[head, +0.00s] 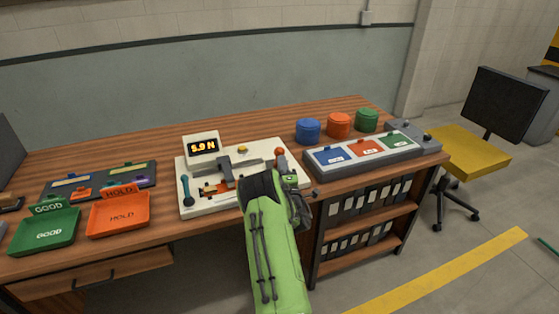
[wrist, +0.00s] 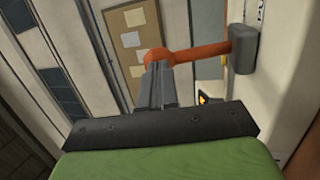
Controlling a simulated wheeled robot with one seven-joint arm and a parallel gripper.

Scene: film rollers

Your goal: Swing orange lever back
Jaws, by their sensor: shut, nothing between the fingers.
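The orange lever (wrist: 200,52) shows in the wrist view as an orange rod with a round knob at its left end and a grey pivot block at its right end. In the head view its orange knob (head: 280,153) stands at the right side of the white test device (head: 200,207). My gripper (wrist: 157,72) is shut and empty, its fingertips right at the knob; I cannot tell whether they touch it. In the head view my green arm hides the gripper's fingers and the front right of the device.
The device has a lit display (head: 203,147) and a teal-knobbed handle (head: 185,185) at its left. An orange HOLD tray (head: 120,228) and a green GOOD tray (head: 45,250) lie left. Blue, orange and green canisters (head: 308,130) and a grey three-panel box (head: 372,160) stand right.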

